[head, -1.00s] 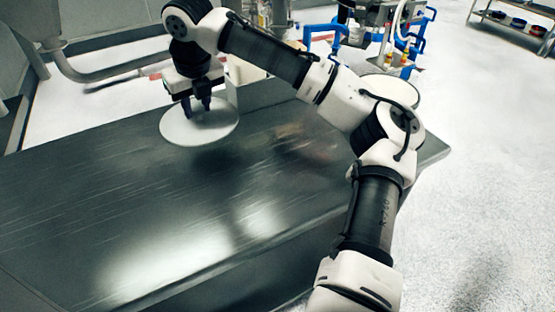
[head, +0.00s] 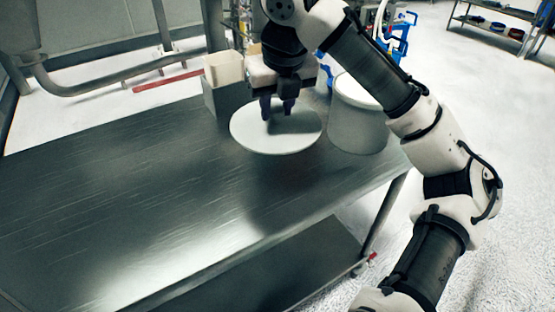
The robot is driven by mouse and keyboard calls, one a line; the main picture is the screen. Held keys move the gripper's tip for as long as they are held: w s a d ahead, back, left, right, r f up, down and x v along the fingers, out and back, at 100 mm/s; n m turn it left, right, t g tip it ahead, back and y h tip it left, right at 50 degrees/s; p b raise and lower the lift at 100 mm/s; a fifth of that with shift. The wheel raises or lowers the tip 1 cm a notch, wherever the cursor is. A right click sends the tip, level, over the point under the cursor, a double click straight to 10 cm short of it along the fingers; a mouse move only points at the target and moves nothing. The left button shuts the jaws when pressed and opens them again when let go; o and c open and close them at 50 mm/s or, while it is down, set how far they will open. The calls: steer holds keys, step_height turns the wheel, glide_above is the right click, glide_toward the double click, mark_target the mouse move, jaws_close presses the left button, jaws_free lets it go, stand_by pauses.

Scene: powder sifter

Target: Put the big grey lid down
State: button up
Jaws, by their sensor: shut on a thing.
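A large round grey container (head: 358,125) with a whitish top stands right of the lid, near the table's right end. The table's left and front are bare. A shelf rack (head: 490,30) stands far right.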

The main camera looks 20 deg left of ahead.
mark_target(281, 131)
step_height(281, 131, down, 13)
steer(key=shift+r, duration=0.1)
stand_by(0.3)
steer(key=shift+f, duration=0.25)
steer(key=o, duration=1.1)
steer(key=shift+c, duration=0.2)
steer(key=shift+r, duration=0.1)
steer(key=v, duration=1.2)
steer(key=shift+r, duration=0.1)
steer(key=shift+s, duration=0.1)
